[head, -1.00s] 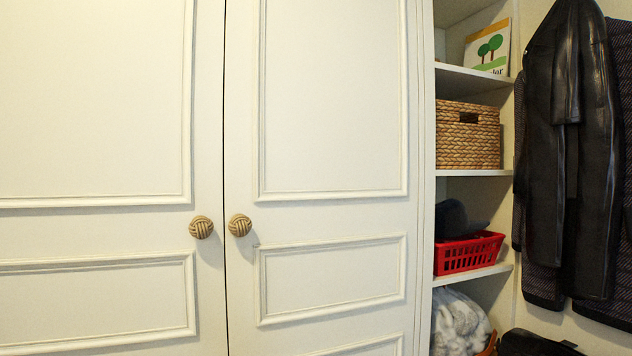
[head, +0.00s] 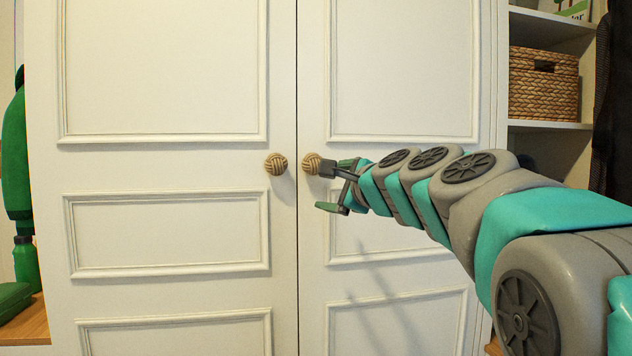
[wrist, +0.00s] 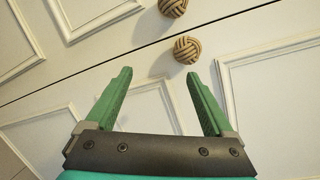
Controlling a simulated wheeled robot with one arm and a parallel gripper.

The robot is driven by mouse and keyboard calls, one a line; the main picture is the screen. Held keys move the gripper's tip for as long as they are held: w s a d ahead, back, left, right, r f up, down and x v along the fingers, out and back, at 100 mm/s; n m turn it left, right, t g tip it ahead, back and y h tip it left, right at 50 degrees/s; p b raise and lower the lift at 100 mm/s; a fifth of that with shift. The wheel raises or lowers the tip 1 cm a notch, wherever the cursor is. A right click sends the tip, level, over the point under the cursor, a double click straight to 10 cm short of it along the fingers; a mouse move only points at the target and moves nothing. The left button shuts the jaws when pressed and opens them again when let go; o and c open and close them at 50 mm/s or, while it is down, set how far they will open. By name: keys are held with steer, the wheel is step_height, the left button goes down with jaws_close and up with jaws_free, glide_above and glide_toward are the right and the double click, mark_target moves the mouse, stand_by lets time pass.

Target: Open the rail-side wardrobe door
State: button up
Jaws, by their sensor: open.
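The white wardrobe has two doors. In the head view the right door (head: 400,70), on the side of the shelves and hanging coats, bears a round woven knob (head: 311,163). The left door (head: 160,70) has a matching knob (head: 276,164). Both doors look shut, with a thin seam between them. My gripper (head: 337,185) is open and empty, in front of the right door near its knob. In the wrist view the right door's knob (wrist: 187,49) lies beyond the fingertips of my gripper (wrist: 158,75), nearer the right finger, not between them. The left knob (wrist: 173,7) shows farther off.
Shelves with a woven basket (head: 543,84) stand right of the wardrobe, and a dark coat (head: 602,120) hangs at the far right edge. Green objects (head: 18,150) stand at the far left. My arm covers the lower right of the head view.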

mark_target(317, 165)
steer(key=shift+m+t, duration=0.7)
steer(key=shift+m, duration=0.2)
steer(key=shift+w+a+r+p, duration=0.1)
steer(key=shift+w+a+r, duration=0.5)
steer(key=shift+w, duration=0.75)
steer(key=shift+w+a+r+p, duration=0.1)
steer(key=shift+w+a+r, duration=0.55)
steer(key=shift+w, duration=0.7)
steer(key=shift+w+a+r+p, duration=0.1)
steer(key=shift+w+a+r, duration=0.5)
steer(key=shift+w, duration=0.75)
jaws_close()
